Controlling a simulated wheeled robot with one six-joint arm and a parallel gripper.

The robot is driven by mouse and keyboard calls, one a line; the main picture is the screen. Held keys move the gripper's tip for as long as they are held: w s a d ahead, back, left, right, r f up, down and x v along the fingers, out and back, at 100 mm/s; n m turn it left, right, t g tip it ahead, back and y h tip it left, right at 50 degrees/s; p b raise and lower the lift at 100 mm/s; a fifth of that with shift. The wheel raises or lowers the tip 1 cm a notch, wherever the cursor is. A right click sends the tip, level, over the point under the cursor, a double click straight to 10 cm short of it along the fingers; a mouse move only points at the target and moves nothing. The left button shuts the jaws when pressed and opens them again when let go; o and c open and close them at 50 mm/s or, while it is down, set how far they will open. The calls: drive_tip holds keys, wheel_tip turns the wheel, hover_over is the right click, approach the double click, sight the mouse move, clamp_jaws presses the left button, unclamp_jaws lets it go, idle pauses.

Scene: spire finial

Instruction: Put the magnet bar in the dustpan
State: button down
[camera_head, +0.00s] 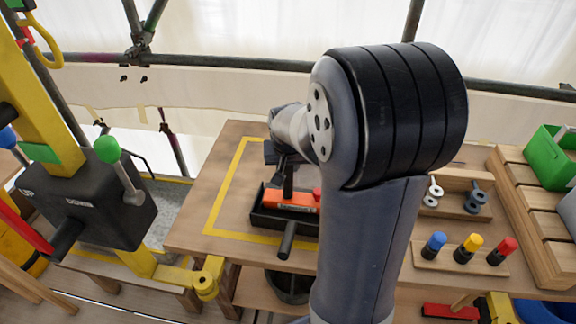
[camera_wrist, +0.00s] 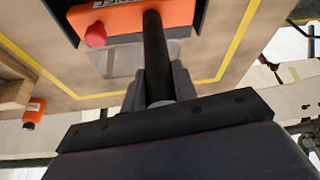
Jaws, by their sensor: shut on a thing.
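The magnet bar (camera_head: 291,200) is an orange block with a label, a red knob and a black upright handle. My gripper (camera_head: 281,161) is above it, shut on the handle. In the wrist view, the black rod sits between my fingers (camera_wrist: 158,80), and the orange block (camera_wrist: 125,15) is at the top. The black dustpan (camera_head: 262,219) lies on the table with its dark handle pointing toward the camera. The orange block is within the dustpan's outline, between its walls. I cannot tell whether it touches the pan's floor. My arm hides the dustpan's right part.
A yellow tape outline (camera_head: 217,214) surrounds the dustpan on the wooden table (camera_head: 192,222). Right of my arm are a rack with blue, yellow and red-topped pegs (camera_head: 462,258), a wooden holder with wrench-like parts (camera_head: 455,197) and a green bin (camera_head: 552,157). A black box (camera_head: 88,205) stands left.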

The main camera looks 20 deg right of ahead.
drive_tip(key=shift+f, duration=0.15)
drive_tip(key=c, duration=1.1)
unclamp_jaws()
drive_tip(key=v, duration=1.2)
drive_tip(key=shift+s, duration=0.1)
drive_tip(key=shift+c, duration=0.2)
